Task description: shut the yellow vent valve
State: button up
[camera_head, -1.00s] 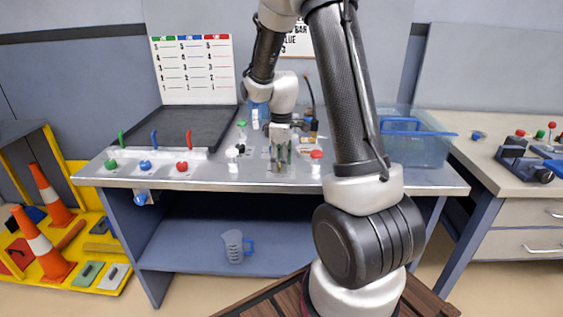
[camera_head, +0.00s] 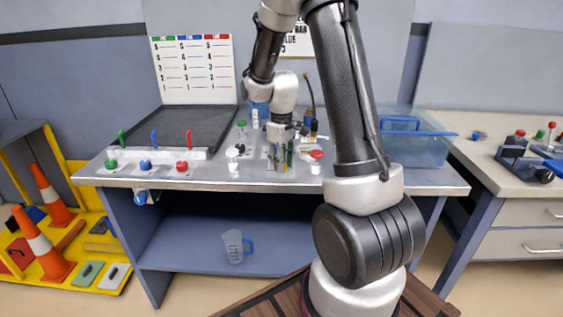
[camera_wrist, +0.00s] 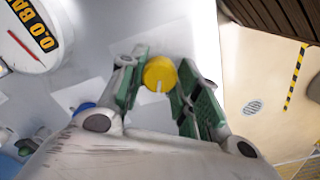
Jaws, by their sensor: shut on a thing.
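The yellow vent valve shows as a round yellow knob (camera_wrist: 160,73) with a pale slot or mark on its near edge in the wrist view. My gripper (camera_wrist: 158,88) has its green-padded fingers on either side of the knob, shut on it. In the head view my gripper (camera_head: 280,157) is low over the front middle of the steel bench top (camera_head: 210,180). The yellow knob is too small and covered to make out there.
A round gauge (camera_wrist: 35,35) reading "0.0 BA" stands beside my gripper. A white post with a red cap (camera_head: 316,156) is close on the right. A clear blue bin (camera_head: 415,145) is at the right.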

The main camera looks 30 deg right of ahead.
jog(key=m, duration=0.6)
jog(key=shift+m, duration=0.3)
jog(key=m, duration=0.6)
dwell(0.4)
jog(key=o, duration=1)
jog(key=shift+o, duration=0.2)
notch_tip(320, 180, up, 12)
